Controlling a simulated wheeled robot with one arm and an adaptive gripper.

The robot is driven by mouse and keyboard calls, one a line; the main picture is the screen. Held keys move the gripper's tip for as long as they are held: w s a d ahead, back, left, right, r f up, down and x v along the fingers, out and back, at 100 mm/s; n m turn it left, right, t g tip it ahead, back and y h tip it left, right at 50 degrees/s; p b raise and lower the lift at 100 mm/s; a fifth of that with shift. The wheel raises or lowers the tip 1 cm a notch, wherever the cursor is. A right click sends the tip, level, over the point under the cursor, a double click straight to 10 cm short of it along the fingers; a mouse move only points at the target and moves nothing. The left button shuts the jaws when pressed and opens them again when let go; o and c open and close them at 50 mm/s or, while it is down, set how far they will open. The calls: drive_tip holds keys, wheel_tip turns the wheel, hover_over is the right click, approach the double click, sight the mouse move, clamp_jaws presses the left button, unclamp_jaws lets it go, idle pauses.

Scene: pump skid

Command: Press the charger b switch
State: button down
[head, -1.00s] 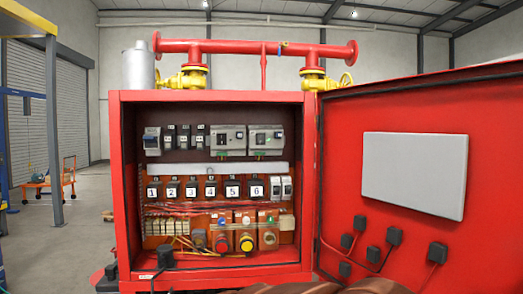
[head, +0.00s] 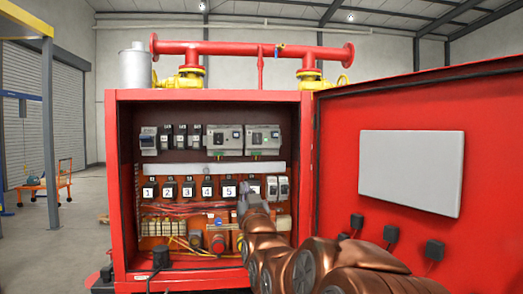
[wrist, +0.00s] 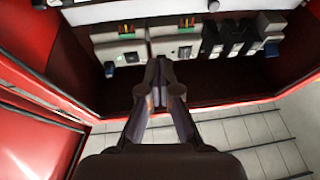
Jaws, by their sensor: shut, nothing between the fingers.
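Two pale charger-like units stand side by side at the upper right of the cabinet, the left one (head: 224,139) and the right one (head: 263,139). Their labels are too small to read, so I cannot tell by name which is charger b. The wrist view looks turned over: there, the left unit (wrist: 120,52) has a blue part low on its face, and the other unit (wrist: 182,45) has a dark part. My gripper (wrist: 160,64) is shut and empty, its tips showing between the two units. In the head view my gripper (head: 249,197) is in front of the numbered row; its tips are unclear.
The red cabinet (head: 306,200) is open, with its red door (head: 335,150) swung out on the right.

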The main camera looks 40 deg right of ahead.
sight(260, 141)
drive_tip(key=s+d+r+m+t+h, duration=0.1)
drive_tip(key=s+d+r+h, duration=0.2)
drive_tip(key=s+d+r, duration=0.1)
drive_tip(key=shift+s+r+h, duration=0.25)
drive_tip(key=shift+r+h, duration=0.15)
drive_tip(key=shift+r, duration=0.4)
drive_tip(key=shift+w, duration=0.1)
drive_tip(key=shift+w+d+f+p+x, duration=0.3)
drive_tip(key=shift+p+x, duration=0.6)
drive_tip(key=shift+x, duration=1.2)
drive_tip(key=shift+w+f+p+x, duration=0.15)
drive_tip(key=shift+f+p+x, duration=0.55)
drive_tip(key=shift+x, duration=1.4)
drive_tip(key=shift+w+d+f+p+x, duration=0.2)
drive_tip(key=shift+p+x, duration=0.9)
drive_tip(key=shift+x, duration=1.05)
